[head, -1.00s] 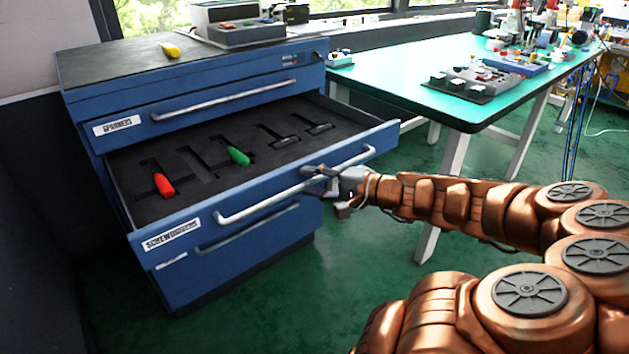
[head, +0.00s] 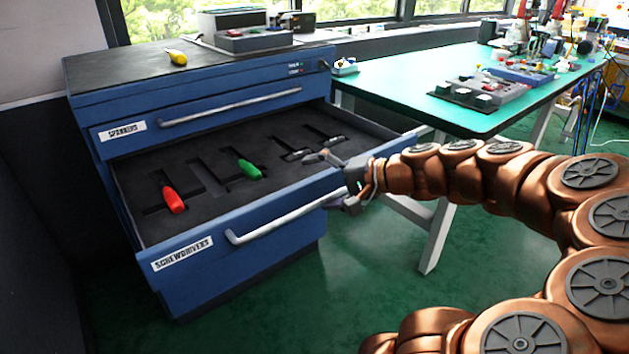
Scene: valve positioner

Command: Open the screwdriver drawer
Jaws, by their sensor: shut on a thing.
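The screwdriver drawer (head: 207,258), labelled SCREWDRIVERS, stands pulled out of the blue cabinet (head: 82,98). Its dark foam tray (head: 240,200) shows, holding a red-handled screwdriver (head: 173,199), a green-handled one (head: 249,169) and dark tools farther right. The silver bar handle (head: 285,221) runs along the drawer front. My gripper (head: 336,180) is at the right part of this handle, shut on it, with one finger above the drawer's front edge and one lower down. The gripper hides the handle's right end, so the contact itself is not clear.
The closed spanners drawer (head: 220,120) is above. A yellow-handled tool (head: 177,57) and a grey device (head: 250,40) sit on the cabinet top. A green workbench (head: 400,90) with white legs stands close on the right. Green floor (head: 375,300) is free in front.

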